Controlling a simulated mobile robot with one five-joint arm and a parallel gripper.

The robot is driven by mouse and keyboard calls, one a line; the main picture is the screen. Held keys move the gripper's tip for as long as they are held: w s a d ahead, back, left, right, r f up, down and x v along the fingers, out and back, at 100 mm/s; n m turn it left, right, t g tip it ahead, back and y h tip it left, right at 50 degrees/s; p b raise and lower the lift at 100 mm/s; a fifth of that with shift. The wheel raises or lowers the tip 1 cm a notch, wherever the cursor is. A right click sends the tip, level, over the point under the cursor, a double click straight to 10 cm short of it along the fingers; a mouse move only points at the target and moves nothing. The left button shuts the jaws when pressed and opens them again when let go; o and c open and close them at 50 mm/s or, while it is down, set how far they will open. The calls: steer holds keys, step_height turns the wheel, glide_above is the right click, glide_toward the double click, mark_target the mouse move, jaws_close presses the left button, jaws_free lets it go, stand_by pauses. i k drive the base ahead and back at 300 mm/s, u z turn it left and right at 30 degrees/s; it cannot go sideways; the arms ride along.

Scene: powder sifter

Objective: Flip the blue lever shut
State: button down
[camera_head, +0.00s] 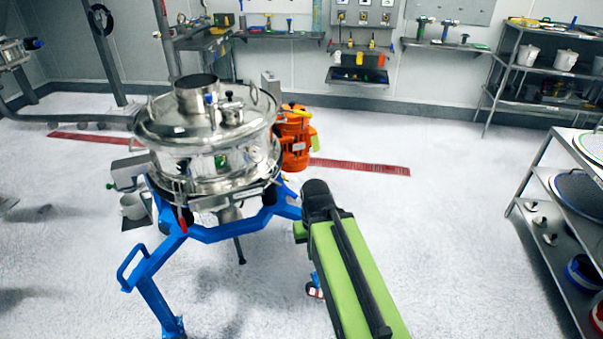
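The round steel sifter (205,160) stands left of centre on a blue frame (225,232). A small blue part (210,99) sits on its lid beside the steel inlet pipe (195,92). It may be the blue lever, but it is too small to tell its shape or whether it is open or shut. My green arm comes up from the bottom right of centre, its black joint just right of the blue frame. My gripper's fingers do not show.
An orange motor (294,140) is at the sifter's right side. A steel shelf rack (540,190) stands along the right edge. Wall shelves (280,34) with tools are at the back. Open floor (440,220) lies between my arm and the rack.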

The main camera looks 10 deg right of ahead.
mark_target(284, 187)
steer(key=u, duration=0.4)
steer(key=i, duration=0.9)
steer(key=u, duration=0.75)
